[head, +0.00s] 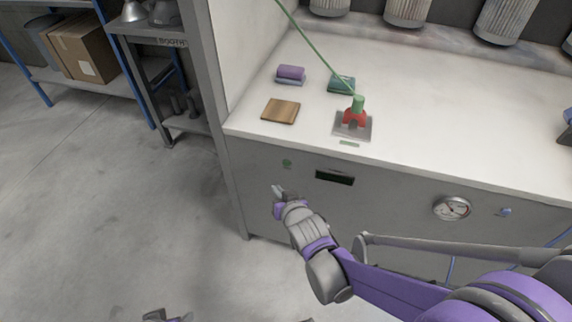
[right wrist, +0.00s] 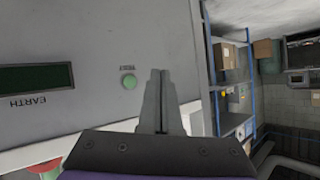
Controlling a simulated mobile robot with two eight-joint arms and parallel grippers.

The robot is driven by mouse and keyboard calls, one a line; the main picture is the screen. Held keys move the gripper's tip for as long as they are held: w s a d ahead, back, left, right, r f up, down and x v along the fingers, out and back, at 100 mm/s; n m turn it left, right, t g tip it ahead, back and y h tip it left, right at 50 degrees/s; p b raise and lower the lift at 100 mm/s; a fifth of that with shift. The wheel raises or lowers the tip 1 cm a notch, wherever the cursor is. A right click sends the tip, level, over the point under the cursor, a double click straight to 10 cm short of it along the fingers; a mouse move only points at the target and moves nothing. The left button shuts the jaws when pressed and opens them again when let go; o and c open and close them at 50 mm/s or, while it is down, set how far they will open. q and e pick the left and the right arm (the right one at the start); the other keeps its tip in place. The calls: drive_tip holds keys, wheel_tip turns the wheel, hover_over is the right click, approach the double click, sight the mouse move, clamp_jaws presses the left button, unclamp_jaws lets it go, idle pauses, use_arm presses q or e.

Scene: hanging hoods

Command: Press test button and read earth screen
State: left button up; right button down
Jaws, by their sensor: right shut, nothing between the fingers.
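The green round test button (head: 287,162) is on the grey front panel below the worktop, near its left end. In the right wrist view the test button (right wrist: 129,82) shows beside my fingertips, under an upside-down label. The earth screen (head: 335,177) is a dark rectangle right of the button. In the right wrist view the earth screen (right wrist: 37,77) is dark green with no readable figures. My right gripper (head: 277,189) is shut and empty, below the button in the head view. Its fingertips (right wrist: 159,72) appear apart from the button.
A red clamp (head: 355,115) with a green cable sits on a metal plate on the white worktop. A gauge (head: 452,208) is farther right on the panel. Open floor lies left.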

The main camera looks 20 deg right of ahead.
drive_tip(key=w+d, duration=0.3)
drive_tip(key=w, duration=0.2)
drive_tip(key=shift+w+d, duration=0.35)
idle(1.8)
drive_tip(key=shift+w+d, duration=0.25)
drive_tip(key=shift+w, duration=0.05)
drive_tip(key=shift+w+d, duration=0.2)
drive_tip(key=shift+w, duration=0.15)
idle(0.6)
idle(0.4)
drive_tip(key=shift+s+a, duration=0.45)
drive_tip(key=shift+s, duration=0.25)
drive_tip(key=shift+s+a, duration=0.7)
drive_tip(key=shift+s, duration=0.35)
drive_tip(key=shift+s+a, duration=0.7)
drive_tip(key=shift+s, duration=0.35)
